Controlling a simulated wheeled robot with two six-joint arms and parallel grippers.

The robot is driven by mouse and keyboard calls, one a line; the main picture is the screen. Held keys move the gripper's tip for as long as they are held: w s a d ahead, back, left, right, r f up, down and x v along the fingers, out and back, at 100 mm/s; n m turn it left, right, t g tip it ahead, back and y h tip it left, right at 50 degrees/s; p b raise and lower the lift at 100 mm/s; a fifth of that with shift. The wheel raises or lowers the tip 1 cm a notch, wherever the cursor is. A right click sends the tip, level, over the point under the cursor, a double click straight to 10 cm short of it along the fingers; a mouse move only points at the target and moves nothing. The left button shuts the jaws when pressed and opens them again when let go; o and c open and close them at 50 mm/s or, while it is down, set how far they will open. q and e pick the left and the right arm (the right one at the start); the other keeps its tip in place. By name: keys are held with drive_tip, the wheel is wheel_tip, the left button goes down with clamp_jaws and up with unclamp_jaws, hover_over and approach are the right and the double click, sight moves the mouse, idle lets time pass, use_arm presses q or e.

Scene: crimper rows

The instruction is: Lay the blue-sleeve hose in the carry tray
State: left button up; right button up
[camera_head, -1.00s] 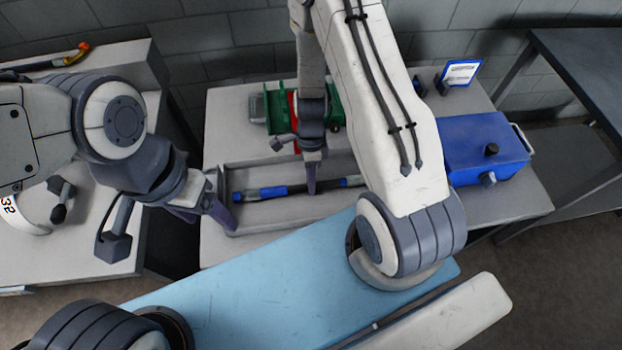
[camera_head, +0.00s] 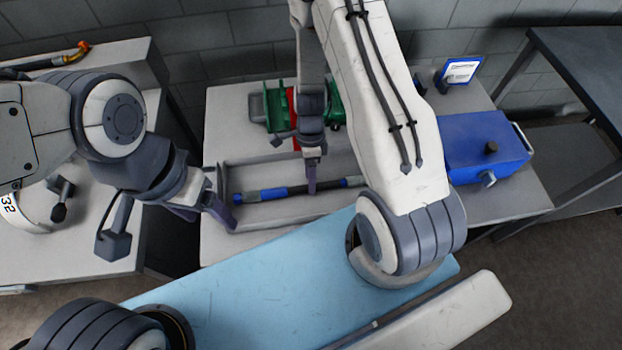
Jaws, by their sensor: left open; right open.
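The blue-sleeve hose (camera_head: 273,193) is dark with blue sleeves near its ends. It lies lengthwise inside the grey carry tray (camera_head: 280,221); its right end is partly hidden by my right arm. My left gripper (camera_head: 225,218) is open at the tray's left end, close to the hose's left end and not around it. My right gripper (camera_head: 312,185) is open, with its fingers pointing down at the hose's right half. I cannot tell whether they touch the hose.
A green and red device (camera_head: 283,106) stands behind the tray. A blue box (camera_head: 487,149) and a small framed sign (camera_head: 460,72) are on the right. Another hose with a yellow-orange end (camera_head: 80,50) lies on the left bench. A dark table (camera_head: 585,70) stands far right.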

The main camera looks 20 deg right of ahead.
drive_tip(key=v, duration=1)
drive_tip(key=shift+s, duration=0.2)
drive_tip(key=s+a+r+n+t, duration=0.1)
drive_tip(key=s+a+r+n, duration=0.3)
drive_tip(key=a+r+n, duration=0.7)
drive_tip(key=s+a+r+n+t, duration=0.2)
drive_tip(key=s+r+n, duration=0.4)
drive_tip(key=s+n, duration=0.5)
drive_tip(key=shift+a+r+n, duration=0.2)
drive_tip(key=shift+a+n, duration=0.45)
drive_tip(key=shift+n, duration=2.65)
drive_tip(key=shift+s, duration=0.1)
